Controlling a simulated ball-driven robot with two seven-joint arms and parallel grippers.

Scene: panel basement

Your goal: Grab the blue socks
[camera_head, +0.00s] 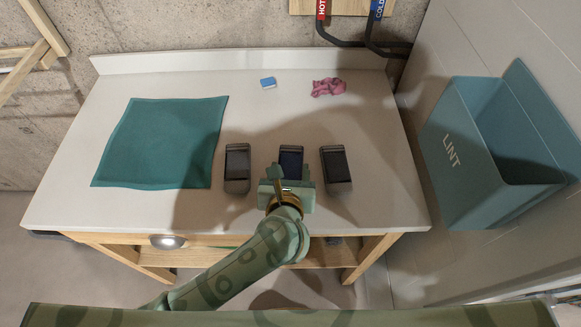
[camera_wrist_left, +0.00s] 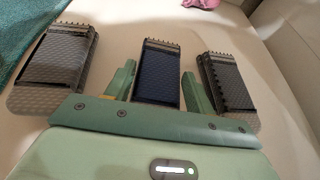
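The blue socks (camera_head: 291,158), a dark navy folded bundle, lie on the white table between two grey-black bundles. They also show in the left wrist view (camera_wrist_left: 158,75). My left gripper (camera_head: 289,181) is at the near end of the blue socks in the head view and covers that end. In the left wrist view its two green fingers (camera_wrist_left: 158,92) stand apart, one on each side of the near part of the socks. Whether they touch the socks, and their height above the table, I cannot tell. My right gripper is not in view.
A grey-black bundle (camera_head: 237,168) lies left of the blue socks and another (camera_head: 336,168) lies right, both close by. A teal cloth (camera_head: 160,140) covers the table's left part. A blue-white block (camera_head: 268,83) and a pink cloth (camera_head: 328,87) lie behind. A LINT bin (camera_head: 455,185) is at right.

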